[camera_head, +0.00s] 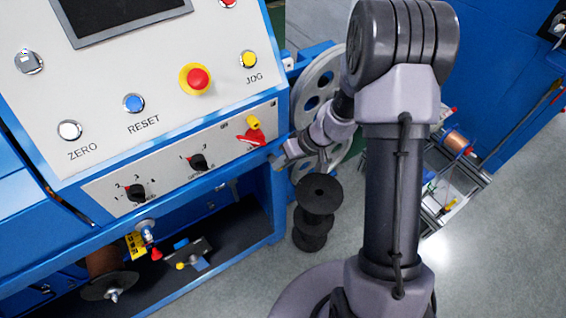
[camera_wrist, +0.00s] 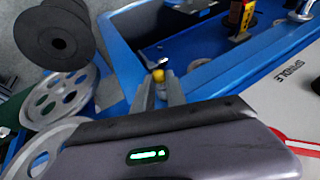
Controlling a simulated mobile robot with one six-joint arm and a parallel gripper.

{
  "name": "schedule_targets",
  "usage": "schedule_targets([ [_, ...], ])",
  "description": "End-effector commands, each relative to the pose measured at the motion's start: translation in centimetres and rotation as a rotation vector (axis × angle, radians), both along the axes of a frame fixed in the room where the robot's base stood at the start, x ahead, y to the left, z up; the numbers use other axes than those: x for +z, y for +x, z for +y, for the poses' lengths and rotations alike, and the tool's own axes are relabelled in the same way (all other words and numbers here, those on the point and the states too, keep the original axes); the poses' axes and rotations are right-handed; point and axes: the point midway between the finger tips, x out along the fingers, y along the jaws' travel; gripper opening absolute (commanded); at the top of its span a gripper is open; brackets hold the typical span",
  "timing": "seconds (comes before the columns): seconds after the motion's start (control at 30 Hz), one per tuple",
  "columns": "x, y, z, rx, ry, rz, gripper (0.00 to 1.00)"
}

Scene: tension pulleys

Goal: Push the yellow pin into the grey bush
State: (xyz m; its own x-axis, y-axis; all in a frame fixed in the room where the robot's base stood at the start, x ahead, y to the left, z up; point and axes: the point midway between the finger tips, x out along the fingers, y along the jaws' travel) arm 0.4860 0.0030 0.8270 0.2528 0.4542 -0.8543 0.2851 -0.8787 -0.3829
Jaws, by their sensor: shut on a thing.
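In the wrist view, my gripper (camera_wrist: 159,98) has its two fingers closed around a small piece with a yellow end, which I take to be the yellow pin (camera_wrist: 158,76). The pin sits between the fingertips, over the blue machine frame. In the head view, my gripper (camera_head: 281,161) is at the right end of the machine's front, just below the panel corner. The pin is too small to make out there. I cannot clearly pick out the grey bush in either view, nor tell whether the pin touches it.
The control panel (camera_head: 110,100) and its lower switch strip (camera_head: 225,150) stand left of my gripper. A large grey pulley wheel (camera_head: 316,84) is behind it. Black stacked spools (camera_head: 317,194) stand below on the floor. An open lower bay (camera_head: 235,240) holds small fittings.

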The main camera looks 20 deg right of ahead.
Motion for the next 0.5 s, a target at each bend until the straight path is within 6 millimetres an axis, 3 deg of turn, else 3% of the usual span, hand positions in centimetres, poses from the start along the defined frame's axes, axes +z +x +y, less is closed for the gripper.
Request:
schedule_targets([
  [0.33, 0.07, 0.16, 0.02, -0.001, 0.001, -0.003, 0.0],
  [0.37, 0.07, 0.16, 0.02, -0.001, 0.001, -0.003, 0.18],
  [0.5, 0.06, 0.15, 0.02, -0.001, 0.001, -0.002, 0.42],
])
